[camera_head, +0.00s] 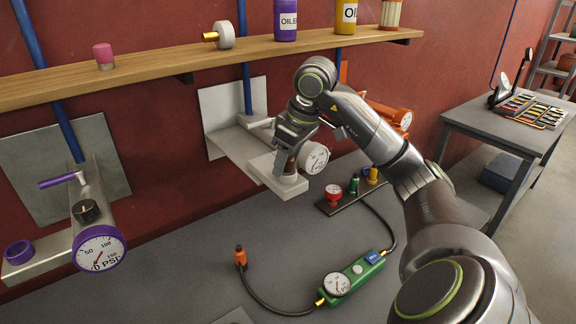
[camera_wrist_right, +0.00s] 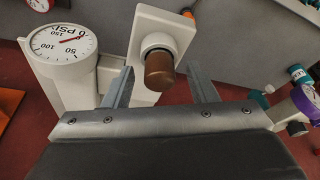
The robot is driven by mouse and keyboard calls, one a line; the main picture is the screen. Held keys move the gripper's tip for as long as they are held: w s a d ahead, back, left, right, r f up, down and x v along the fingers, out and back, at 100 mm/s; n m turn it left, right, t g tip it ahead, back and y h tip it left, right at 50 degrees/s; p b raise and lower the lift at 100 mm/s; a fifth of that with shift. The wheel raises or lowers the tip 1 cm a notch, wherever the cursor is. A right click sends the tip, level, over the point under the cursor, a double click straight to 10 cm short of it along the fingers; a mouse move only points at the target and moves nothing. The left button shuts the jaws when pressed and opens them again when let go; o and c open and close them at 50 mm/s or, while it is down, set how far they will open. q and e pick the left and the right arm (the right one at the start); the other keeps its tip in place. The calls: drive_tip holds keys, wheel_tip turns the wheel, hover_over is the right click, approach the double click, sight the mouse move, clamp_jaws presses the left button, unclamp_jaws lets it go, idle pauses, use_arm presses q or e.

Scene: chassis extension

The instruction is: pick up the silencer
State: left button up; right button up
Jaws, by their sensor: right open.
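A brown cylindrical piece that looks like the silencer (camera_wrist_right: 158,72) sits on a white block (camera_wrist_right: 165,30) in the right wrist view. It also shows as a small brown part (camera_head: 290,163) under my right gripper in the head view, partly hidden by the gripper. My right gripper (camera_wrist_right: 160,78) is open, with one finger on each side of the brown piece. A gap shows between each finger and the piece, and whether it is at finger depth I cannot tell. My right gripper (camera_head: 293,145) hangs above the white block in the head view. My left gripper is not in view.
A white pressure gauge (camera_head: 315,158) is close beside the right gripper. A wooden shelf (camera_head: 180,62) with bottles runs above. A purple-rimmed gauge unit (camera_head: 99,248) stands at left. A green gauge block (camera_head: 354,277) with a hose lies on the grey tabletop (camera_head: 190,285).

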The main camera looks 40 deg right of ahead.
drive_tip(key=c, duration=1.1)
drive_tip(key=shift+w, duration=0.1)
